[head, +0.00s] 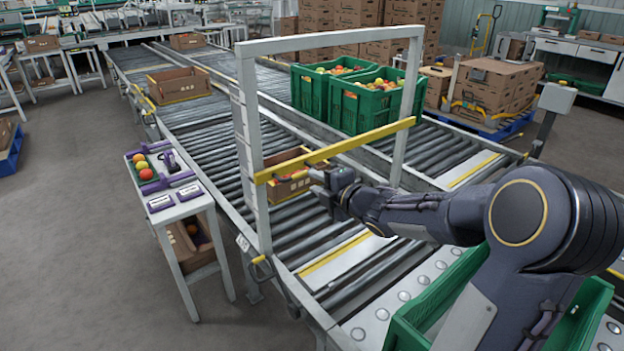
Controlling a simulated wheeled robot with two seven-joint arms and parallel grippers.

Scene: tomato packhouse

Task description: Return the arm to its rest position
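My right arm comes in from the lower right and reaches out over the roller conveyor. My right gripper (320,187) is at its end, just below the yellow bar of the white frame (335,150). It is beside the near right end of an open cardboard box (285,187) on the rollers. The gripper is small and dark here, so I cannot tell whether its fingers are open or touch the box. My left gripper is not in view.
Green crates of tomatoes (368,108) stand on the far conveyor. Another cardboard box (180,84) is up the line. A green crate (408,332) sits under my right arm. A small side table (190,207) holds tomatoes and tools.

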